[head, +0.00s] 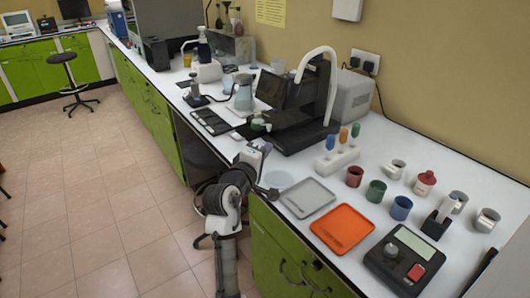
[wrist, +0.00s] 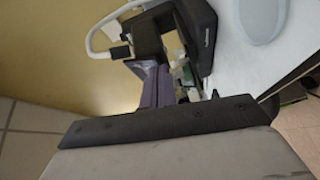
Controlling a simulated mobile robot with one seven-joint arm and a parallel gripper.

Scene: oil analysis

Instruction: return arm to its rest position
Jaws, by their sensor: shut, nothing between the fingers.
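My arm (head: 232,195) rises beside the front edge of the white bench and is folded upward. My gripper (head: 266,147) is at its upper end, over the bench edge, with purple-grey fingers. In the wrist view the fingers (wrist: 155,88) show beyond the dark bar of my wrist; they are shut and hold nothing. The gripper appears apart from the bench objects. Part of the fingers is hidden by the wrist.
A black machine with a white hose (head: 310,100) stands behind the gripper. Several cups and a scale (head: 404,262) stand farther right. The tiled floor (head: 110,210) at left is clear.

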